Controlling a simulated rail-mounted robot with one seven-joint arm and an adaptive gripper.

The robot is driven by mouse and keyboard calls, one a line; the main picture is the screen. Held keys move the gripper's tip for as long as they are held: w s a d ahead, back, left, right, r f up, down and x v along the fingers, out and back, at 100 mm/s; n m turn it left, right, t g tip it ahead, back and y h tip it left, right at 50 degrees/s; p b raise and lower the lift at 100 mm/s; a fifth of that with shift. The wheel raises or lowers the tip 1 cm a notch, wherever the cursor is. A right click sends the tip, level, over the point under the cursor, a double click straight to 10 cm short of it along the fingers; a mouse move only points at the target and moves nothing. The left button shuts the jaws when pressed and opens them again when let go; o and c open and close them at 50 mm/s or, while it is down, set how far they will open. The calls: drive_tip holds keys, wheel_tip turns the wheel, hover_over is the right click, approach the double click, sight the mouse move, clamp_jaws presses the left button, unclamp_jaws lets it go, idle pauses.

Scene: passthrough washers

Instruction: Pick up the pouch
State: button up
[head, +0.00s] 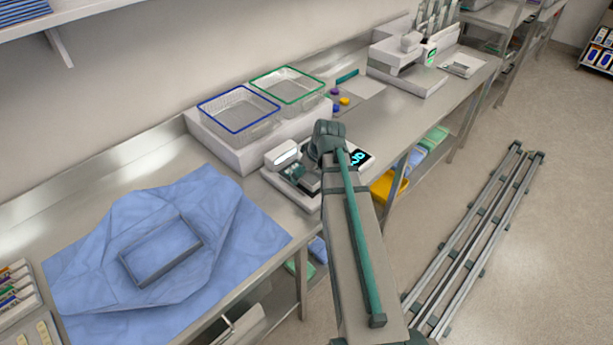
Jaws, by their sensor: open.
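My arm reaches up from the lower right to the bench, and its elbow hides part of the small white device (311,206) there. My gripper (296,174) is partly visible as small dark teal parts just left of the arm, low over this device. It is open, and I see nothing held in it. A small white piece (284,154) shows beside the gripper; I cannot tell if it is the pouch or part of the device. I cannot make out the pouch for certain; the arm may hide it.
A blue-rimmed basket (238,112) and a green-rimmed basket (288,88) stand behind the device. A blue wrap (95,255) with a grey frame (160,252) lies at left. A lit screen (360,156) is right of my arm. White machines (405,65) stand farther right.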

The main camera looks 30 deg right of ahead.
drive_tip(key=c, duration=0.9)
drive_tip(key=shift+r, duration=0.1)
drive_tip(key=shift+c, duration=0.2)
